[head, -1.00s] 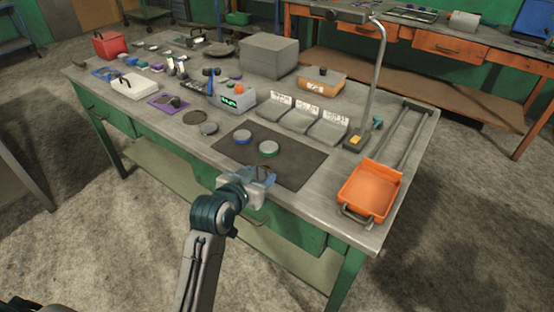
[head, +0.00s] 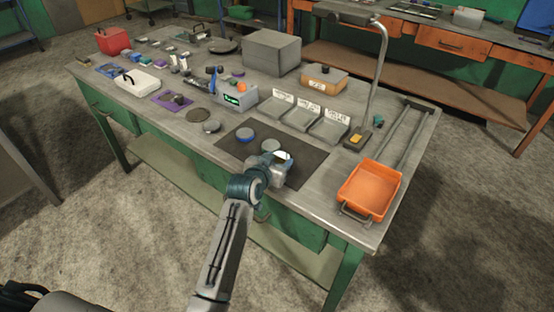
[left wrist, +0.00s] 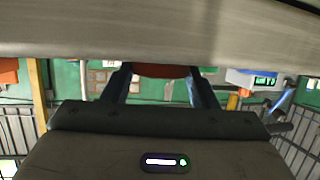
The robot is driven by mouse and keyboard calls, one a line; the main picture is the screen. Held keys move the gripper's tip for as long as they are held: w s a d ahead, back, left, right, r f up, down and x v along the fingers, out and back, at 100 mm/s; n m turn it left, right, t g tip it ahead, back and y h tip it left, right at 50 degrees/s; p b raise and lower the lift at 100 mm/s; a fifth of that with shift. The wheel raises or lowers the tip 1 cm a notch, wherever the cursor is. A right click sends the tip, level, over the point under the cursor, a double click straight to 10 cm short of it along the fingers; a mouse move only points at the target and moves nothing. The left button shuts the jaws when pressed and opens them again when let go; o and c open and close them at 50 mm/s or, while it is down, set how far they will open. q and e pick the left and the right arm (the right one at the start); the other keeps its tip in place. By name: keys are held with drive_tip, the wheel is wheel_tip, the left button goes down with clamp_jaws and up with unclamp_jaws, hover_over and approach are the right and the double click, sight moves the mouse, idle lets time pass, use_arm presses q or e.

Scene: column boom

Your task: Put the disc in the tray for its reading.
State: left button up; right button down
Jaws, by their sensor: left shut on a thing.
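My left gripper (head: 277,158) is low over the dark mat, shut on a disc (head: 271,146) with a grey top. Its rim is hidden by the gripper in the head view. In the left wrist view, a reddish-brown side (left wrist: 165,71) shows between the two fingers, against the grey tabletop. Three shallow grey trays with white label cards, the left (head: 277,110), middle (head: 302,118) and right (head: 329,128), stand behind the mat. My right gripper is not in view.
An orange bin (head: 369,190) stands at the right table edge. A lamp post (head: 379,85) rises right of the trays. A grey disc (head: 211,127) lies left of the mat (head: 303,167). The mat's right part is clear.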

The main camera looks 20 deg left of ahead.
use_arm(q)
drive_tip(key=o, duration=1.3)
drive_tip(key=shift+f, duration=0.15)
drive_tip(key=shift+o, duration=0.2)
